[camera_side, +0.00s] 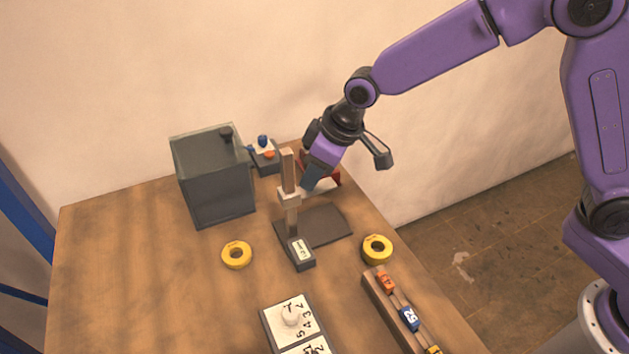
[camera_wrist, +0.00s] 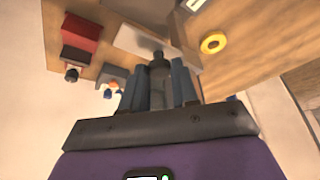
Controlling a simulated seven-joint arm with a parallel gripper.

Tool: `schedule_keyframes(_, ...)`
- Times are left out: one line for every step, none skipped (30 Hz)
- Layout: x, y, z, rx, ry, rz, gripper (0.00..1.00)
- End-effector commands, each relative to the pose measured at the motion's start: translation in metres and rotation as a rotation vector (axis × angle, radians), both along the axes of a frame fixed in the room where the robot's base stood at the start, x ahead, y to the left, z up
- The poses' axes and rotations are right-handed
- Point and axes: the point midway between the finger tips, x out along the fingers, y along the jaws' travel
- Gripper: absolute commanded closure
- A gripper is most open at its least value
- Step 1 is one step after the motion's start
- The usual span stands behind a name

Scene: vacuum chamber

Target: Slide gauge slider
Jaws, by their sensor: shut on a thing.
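The height gauge has a wooden upright post (camera_side: 288,166) on a dark flat base (camera_side: 325,226), with a small grey display box (camera_side: 301,253) in front. A pale slider block (camera_side: 289,197) sits around the post partway up. My gripper (camera_side: 309,188) is at the slider's right side, coming down at a tilt from the upper right. In the wrist view, my gripper's blue fingers (camera_wrist: 159,88) are shut on a grey knob (camera_wrist: 158,68), with a pale bar (camera_wrist: 135,42) beyond it. The fingers partly hide the knob. The display reading is too small to tell.
A dark box (camera_side: 214,178) stands behind left, beside a small block with coloured knobs (camera_side: 265,156). A red object (camera_side: 333,178) is behind my gripper. Yellow rings (camera_side: 236,255) (camera_side: 377,249) lie either side of the gauge.

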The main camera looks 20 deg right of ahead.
Motion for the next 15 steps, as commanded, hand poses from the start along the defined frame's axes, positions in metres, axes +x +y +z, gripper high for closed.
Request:
schedule_keyframes(0.001,0.001,0.016,0.006,-0.008,0.0,1.0)
schedule_keyframes(0.001,0.001,0.023,0.006,-0.008,0.0,1.0)
schedule_keyframes(0.001,0.001,0.033,0.006,-0.008,0.0,1.0)
schedule_keyframes(0.001,0.001,0.04,0.006,-0.008,0.001,1.0)
schedule_keyframes(0.001,0.001,0.046,0.006,-0.008,0.001,1.0)
schedule_keyframes(0.001,0.001,0.053,0.005,-0.007,0.001,1.0)
schedule_keyframes(0.001,0.001,0.057,0.005,-0.007,0.001,1.0)
schedule_keyframes(0.001,0.0,0.061,0.004,-0.006,0.001,1.0)
schedule_keyframes(0.001,0.0,0.065,0.004,-0.006,0.001,1.0)
schedule_keyframes(0.0,0.0,0.066,0.003,-0.005,0.001,1.0)
schedule_keyframes(0.0,0.0,0.068,0.003,-0.004,0.001,1.0)
schedule_keyframes(0.0,0.0,0.069,0.003,-0.004,0.001,1.0)
schedule_keyframes(0.0,0.0,0.069,0.003,-0.004,0.001,1.0)
schedule_keyframes(0.0,0.0,0.069,0.003,-0.004,0.0,1.0)
schedule_keyframes(0.0,0.0,0.07,0.004,-0.005,0.0,1.0)
